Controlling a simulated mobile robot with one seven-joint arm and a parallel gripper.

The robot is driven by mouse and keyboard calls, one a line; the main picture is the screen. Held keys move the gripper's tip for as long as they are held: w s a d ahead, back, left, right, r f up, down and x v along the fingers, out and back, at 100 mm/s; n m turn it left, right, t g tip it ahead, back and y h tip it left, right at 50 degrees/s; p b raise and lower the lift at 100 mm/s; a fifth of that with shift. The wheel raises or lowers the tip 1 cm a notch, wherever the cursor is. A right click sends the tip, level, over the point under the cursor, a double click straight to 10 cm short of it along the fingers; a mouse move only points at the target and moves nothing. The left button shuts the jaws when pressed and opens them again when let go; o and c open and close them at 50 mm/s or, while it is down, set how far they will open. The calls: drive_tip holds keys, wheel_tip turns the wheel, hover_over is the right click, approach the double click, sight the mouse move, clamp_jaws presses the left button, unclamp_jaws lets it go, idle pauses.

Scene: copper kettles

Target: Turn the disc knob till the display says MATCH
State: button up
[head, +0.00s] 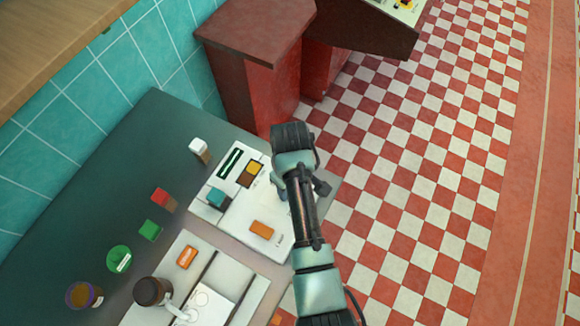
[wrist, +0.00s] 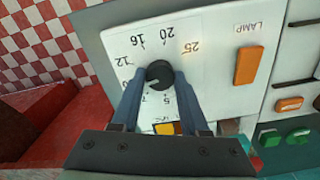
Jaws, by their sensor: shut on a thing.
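The dark round disc knob (wrist: 160,73) sits on a white panel (wrist: 215,30) with a printed scale around it, upside down in the wrist view. My gripper (wrist: 159,82) is shut on the knob, one finger on each side. A pale mark on the knob points to the lower left, between the 7 and the 12; the left finger hides part of the scale there. In the head view my arm covers the knob and most of my gripper. The display (head: 230,163) is a dark green strip on the white unit (head: 225,222); I cannot read any word on it.
An orange lamp switch (wrist: 249,65) is beside the scale. The head view shows a teal block (head: 217,198) and a yellow-brown block (head: 250,173) on the unit. A red cabinet (head: 262,90) is behind.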

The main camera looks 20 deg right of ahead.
clamp_jaws()
drive_tip(key=shift+r, duration=0.1)
drive_tip(key=m+p, duration=0.2)
drive_tip(key=m, duration=0.1)
drive_tip(key=shift+m, duration=0.3)
drive_tip(key=shift+m+p, duration=0.55)
drive_tip(key=shift+m, duration=1.45)
drive_tip(key=o, duration=1)
unclamp_jaws()
